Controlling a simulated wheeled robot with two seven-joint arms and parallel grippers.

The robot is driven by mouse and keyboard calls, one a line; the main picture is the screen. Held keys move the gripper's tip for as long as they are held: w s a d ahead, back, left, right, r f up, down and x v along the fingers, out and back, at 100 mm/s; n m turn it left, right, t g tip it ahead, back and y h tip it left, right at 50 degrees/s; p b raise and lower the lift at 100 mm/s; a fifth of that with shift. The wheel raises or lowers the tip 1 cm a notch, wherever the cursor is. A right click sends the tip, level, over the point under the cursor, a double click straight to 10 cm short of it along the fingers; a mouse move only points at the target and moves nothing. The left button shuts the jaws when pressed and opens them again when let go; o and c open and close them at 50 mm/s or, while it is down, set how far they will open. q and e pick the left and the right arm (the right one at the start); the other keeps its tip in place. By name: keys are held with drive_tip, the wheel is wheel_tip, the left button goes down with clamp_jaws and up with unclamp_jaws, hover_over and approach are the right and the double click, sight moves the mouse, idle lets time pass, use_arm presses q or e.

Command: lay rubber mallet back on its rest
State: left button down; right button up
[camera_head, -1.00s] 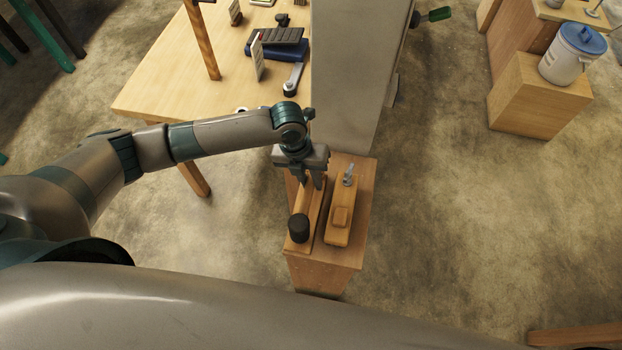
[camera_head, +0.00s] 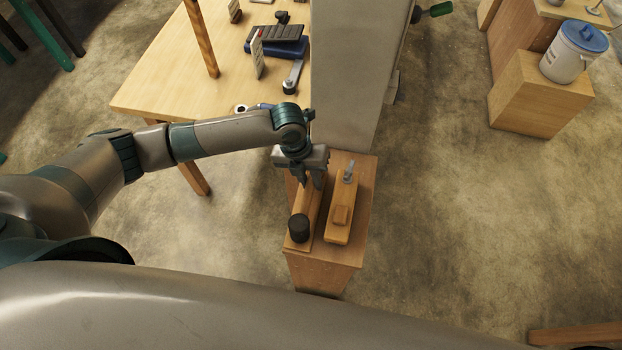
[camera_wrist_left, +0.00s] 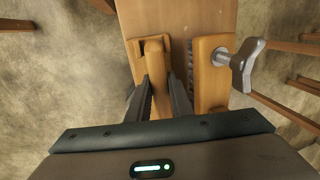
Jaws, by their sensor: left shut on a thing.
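The rubber mallet (camera_head: 299,229) has a black head and a light wooden handle. It lies along a narrow wooden rest (camera_head: 317,213) on a small wooden stand, head toward me. My left gripper (camera_head: 309,186) points down over the far part of the handle and is shut on it. In the left wrist view the handle (camera_wrist_left: 157,78) runs between the two fingers, with the rest (camera_wrist_left: 138,62) close under it. I cannot tell whether the handle fully touches the rest. My right gripper is not in view.
A wooden block with a metal wing screw (camera_head: 340,212) lies just right of the rest on the stand (camera_head: 362,185). A grey pillar (camera_head: 352,80) rises right behind. A workbench (camera_head: 160,90) with tools is at the back left.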

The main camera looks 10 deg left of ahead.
use_arm(q)
drive_tip(key=shift+f, duration=0.2)
drive_tip(key=c, duration=1.5)
unclamp_jaws()
drive_tip(key=shift+r, duration=0.1)
drive_tip(key=p+v, duration=0.2)
drive_tip(key=v, duration=0.1)
drive_tip(key=shift+r+p, duration=0.15)
drive_tip(key=shift+p, duration=0.25)
drive_tip(key=p+v, duration=0.3)
drive_tip(key=v, duration=0.1)
drive_tip(key=shift+r+p, duration=0.3)
drive_tip(key=shift+p, duration=0.05)
